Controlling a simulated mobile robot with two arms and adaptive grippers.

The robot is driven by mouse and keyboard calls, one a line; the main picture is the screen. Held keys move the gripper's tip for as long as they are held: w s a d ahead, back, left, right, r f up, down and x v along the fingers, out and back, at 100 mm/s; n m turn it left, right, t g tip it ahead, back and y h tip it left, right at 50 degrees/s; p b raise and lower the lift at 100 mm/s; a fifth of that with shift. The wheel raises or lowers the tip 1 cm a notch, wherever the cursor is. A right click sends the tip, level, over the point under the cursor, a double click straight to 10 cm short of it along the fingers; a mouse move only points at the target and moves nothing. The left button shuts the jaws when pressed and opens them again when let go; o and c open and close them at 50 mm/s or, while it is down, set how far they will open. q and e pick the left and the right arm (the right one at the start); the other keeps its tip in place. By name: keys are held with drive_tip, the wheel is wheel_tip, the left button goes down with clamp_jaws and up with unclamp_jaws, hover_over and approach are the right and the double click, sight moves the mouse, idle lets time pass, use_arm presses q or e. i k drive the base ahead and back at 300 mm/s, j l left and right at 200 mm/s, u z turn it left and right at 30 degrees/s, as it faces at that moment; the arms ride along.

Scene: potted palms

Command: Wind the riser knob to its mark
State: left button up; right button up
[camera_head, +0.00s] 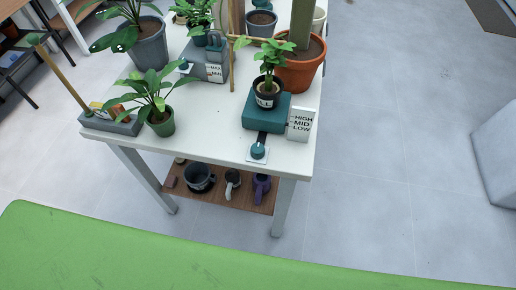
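A teal riser (256,118) stands near the front right of the white table. A small palm in a dark pot (268,97) with a white label sits on it. A teal knob (258,149) on a small white plate is in front of the riser, by the table's front edge, joined to it by a dark strip. A white card (300,124) reading HIGH, MID, LOW stands to the right of the riser. The knob's exact turn is too small to read. Neither of my grippers is in view.
A grey block (206,71) with another card stands farther back. A green pot (160,124) and a grey tray (112,124) are at the front left, a terracotta pot (302,69) behind the riser. The white table (212,127) is clear left of the knob.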

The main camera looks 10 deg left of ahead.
sight(257, 150)
drive_tip(key=j+z, duration=0.4)
drive_tip(key=k+j+z, duration=0.1)
drive_tip(key=j+z, duration=0.3)
drive_tip(key=k+j+z, duration=0.1)
drive_tip(key=j+z, duration=0.3)
